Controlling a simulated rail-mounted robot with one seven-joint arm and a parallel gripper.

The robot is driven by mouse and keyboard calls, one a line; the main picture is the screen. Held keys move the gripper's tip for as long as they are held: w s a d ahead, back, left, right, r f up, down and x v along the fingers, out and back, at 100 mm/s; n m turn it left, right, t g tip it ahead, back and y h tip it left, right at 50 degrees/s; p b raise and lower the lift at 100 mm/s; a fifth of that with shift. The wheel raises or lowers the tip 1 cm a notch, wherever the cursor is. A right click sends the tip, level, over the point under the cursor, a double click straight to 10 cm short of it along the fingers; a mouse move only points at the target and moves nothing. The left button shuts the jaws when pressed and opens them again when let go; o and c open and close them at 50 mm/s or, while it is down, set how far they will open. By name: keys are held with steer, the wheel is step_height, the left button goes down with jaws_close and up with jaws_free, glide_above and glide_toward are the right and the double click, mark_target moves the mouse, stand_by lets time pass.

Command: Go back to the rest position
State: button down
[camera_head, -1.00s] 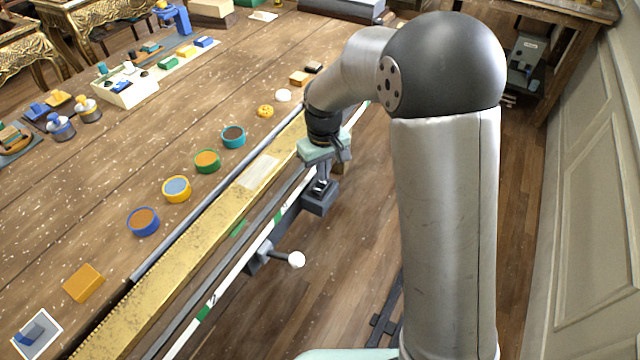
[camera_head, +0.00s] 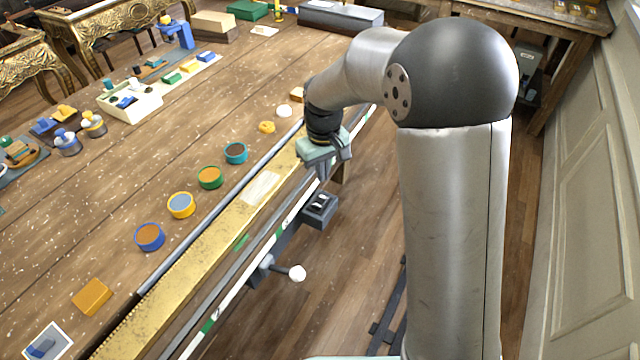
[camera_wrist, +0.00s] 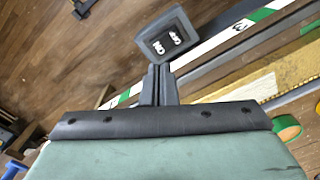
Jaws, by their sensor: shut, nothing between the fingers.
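My gripper (camera_head: 322,174) hangs off the table's front edge, fingers pointing down. In the wrist view its two dark fingers (camera_wrist: 160,84) are together, with nothing held between them. A grey switch box (camera_head: 319,208) with a black and white rocker sits just below the fingertips, on the front rail. The wrist view shows the box (camera_wrist: 168,42) beyond the fingertips, its markings upside down. In the head view a gap shows between fingers and box.
A lever with a white ball knob (camera_head: 297,273) sticks out of the rail. Several round coloured pots, including a blue one (camera_head: 149,236), line the table behind the gilt strip (camera_head: 190,285). Open wooden floor (camera_head: 365,240) lies right of the rail. A panelled wall (camera_head: 580,200) stands far right.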

steer(key=s+d+r+m, duration=0.3)
steer(key=s+d+r, duration=0.4)
steer(key=s+d, duration=0.4)
steer(key=s+d+m+t, duration=0.1)
steer(key=s+d+m, duration=0.2)
steer(key=s, duration=1.1)
steer(key=shift+s+d+r, duration=0.15)
steer(key=shift+s+d, duration=0.1)
steer(key=shift+d, duration=0.15)
